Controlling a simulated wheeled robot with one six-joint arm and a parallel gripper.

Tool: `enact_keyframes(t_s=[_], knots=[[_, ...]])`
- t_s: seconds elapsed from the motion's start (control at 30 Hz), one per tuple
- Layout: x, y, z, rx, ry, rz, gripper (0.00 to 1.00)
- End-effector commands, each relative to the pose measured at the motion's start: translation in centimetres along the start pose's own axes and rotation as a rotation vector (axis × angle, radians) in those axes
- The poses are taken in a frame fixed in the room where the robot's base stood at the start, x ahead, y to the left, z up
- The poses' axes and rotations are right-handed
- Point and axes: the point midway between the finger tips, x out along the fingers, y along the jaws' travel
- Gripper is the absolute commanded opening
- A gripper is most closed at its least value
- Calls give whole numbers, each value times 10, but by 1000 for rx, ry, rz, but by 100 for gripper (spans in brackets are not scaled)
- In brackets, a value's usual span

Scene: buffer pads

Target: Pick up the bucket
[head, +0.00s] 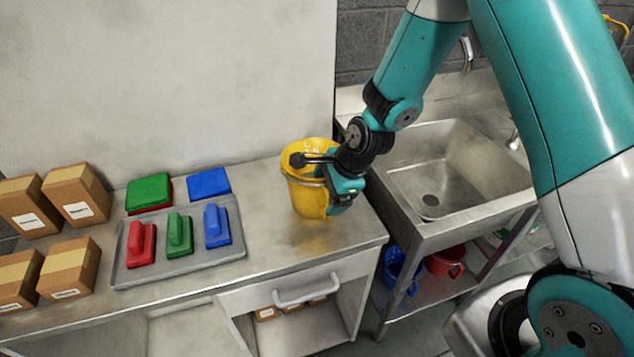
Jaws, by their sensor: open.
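A yellow bucket (308,196) stands upright on the right part of the metal counter in the head view. My gripper (330,190) is at the bucket's right side, in front of its upper wall, and covers part of its rim and handle. The gripper is open. The fingertips are partly hidden, so I cannot tell whether they touch the bucket or straddle its wall.
A grey tray (190,265) with red, green and blue handled pads lies left on the counter (275,255). A sink (440,180) is at the right. Blue and red buckets (445,262) sit below it.

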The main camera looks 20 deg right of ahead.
Motion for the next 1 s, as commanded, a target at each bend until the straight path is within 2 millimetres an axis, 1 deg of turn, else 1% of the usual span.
enact_keyframes(t_s=[0.13, 0.37, 0.4, 0.47, 0.5, 0.57, 0.6, 0.67, 0.7, 0.73, 1.0], knots=[[10, 0, 0, 0, 0, 0, 89], [11, 0, 0, 0, 0, -1, 89], [11, 0, 0, 0, 0, -1, 80], [11, 0, 0, 0, 0, -1, 66], [11, 0, 0, 0, 0, -1, 57], [11, 0, 0, 0, 0, -1, 43], [11, 0, 0, 0, 0, -2, 34], [11, 0, 0, 0, 0, -2, 20], [11, 0, 0, 0, -1, -2, 11], [11, 0, 0, 0, -1, -3, 6], [10, -2, 1, -1, -2, -6, 6]])
